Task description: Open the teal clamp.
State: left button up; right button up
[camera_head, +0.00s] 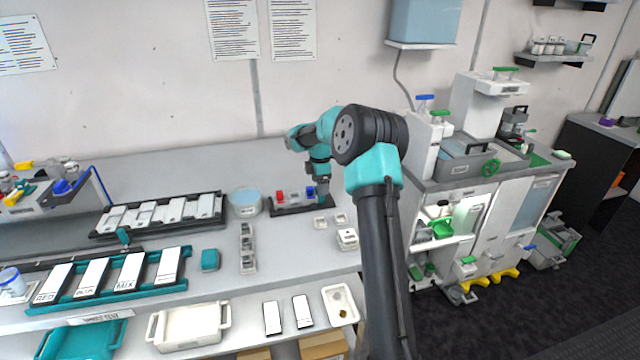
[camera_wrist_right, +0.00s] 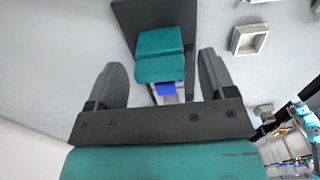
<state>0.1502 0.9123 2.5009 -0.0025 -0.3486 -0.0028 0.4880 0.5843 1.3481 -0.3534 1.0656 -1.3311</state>
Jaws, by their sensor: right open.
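The teal clamp (camera_wrist_right: 160,50) is a two-part teal block on a dark base plate in the right wrist view. A blue part (camera_wrist_right: 166,88) shows just below it. My right gripper (camera_wrist_right: 163,66) is open, with one finger on each side of the clamp and visible gaps to both. In the head view, my right gripper (camera_head: 322,194) points down at the right end of a dark base (camera_head: 285,208) with red and blue parts. The clamp is hard to separate from the gripper there. My left gripper is not in view.
A light-blue tub (camera_head: 247,202) stands left of the base. Small white trays (camera_head: 320,222) and a white box (camera_head: 347,238) lie in front. Racks of white plates (camera_head: 160,212) fill the left bench. A grey workstation (camera_head: 470,165) stands to the right.

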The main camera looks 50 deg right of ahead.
jog(key=c, duration=1.3)
jog(key=shift+s+d, duration=0.55)
jog(key=shift+d, duration=0.3)
jog(key=o, duration=1.3)
jog(key=shift+r, duration=0.15)
notch_tip(320, 180, up, 17)
